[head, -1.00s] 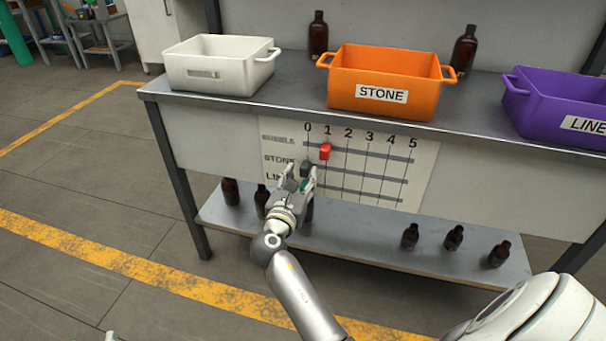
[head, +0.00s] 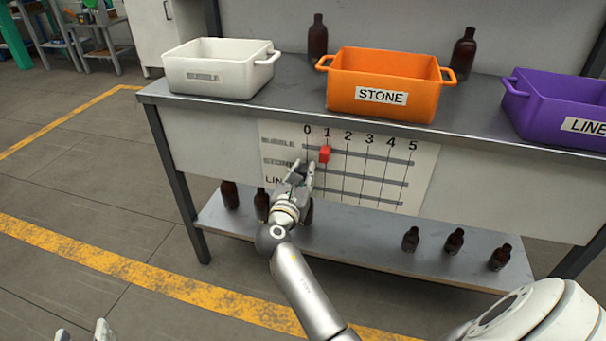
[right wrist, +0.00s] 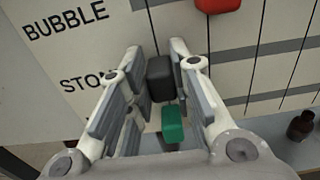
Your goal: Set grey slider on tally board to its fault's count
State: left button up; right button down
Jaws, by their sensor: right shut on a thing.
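The tally board (head: 425,170) hangs on the front of the bench, with rows for BUBBLE, STONE and LINE and columns 0 to 5. The dark grey slider (right wrist: 160,78) is on the STONE row by the 0 column. My right gripper (head: 301,171) is at the board with its fingers shut on it; the wrist view shows the slider between the fingertips (right wrist: 160,65). A green slider (right wrist: 172,124) shows just below, between the fingers. The red slider (head: 325,154) is at 1 on the BUBBLE row. My left gripper (head: 82,333) shows only its parted fingertips at the bottom edge.
On the bench stand a white BUBBLE crate (head: 220,85), an orange STONE crate (head: 340,100) and a purple LINE crate (head: 540,110). Two amber bottles (head: 317,40) stand at the back. Several more bottles (head: 454,240) are on the lower shelf (head: 350,245).

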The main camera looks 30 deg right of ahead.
aim_at(326, 168)
jog(key=shift+s+d+p, duration=0.85)
jog(key=shift+s+p, duration=0.15)
pick_arm(q)
jog(key=s+a+f+g+y+p, duration=0.1)
jog(key=s+a+f+g, duration=0.3)
jog(key=s+f+g, duration=0.5)
notch_tip(326, 168, down, 3)
jog(key=shift+s+a+r+y+p, duration=0.1)
jog(key=shift+s+a+y+p, duration=0.2)
jog(key=shift+s+y, duration=0.7)
pick_arm(e)
jog(key=shift+s+d+f, duration=0.1)
jog(key=shift+s+d, duration=0.65)
jog(key=shift+s, duration=0.2)
pick_arm(q)
jog(key=shift+s, duration=0.1)
pick_arm(e)
jog(key=c, duration=1.3)
grip_release()
jog(key=shift+a, duration=0.1)
jog(key=v, duration=1.2)
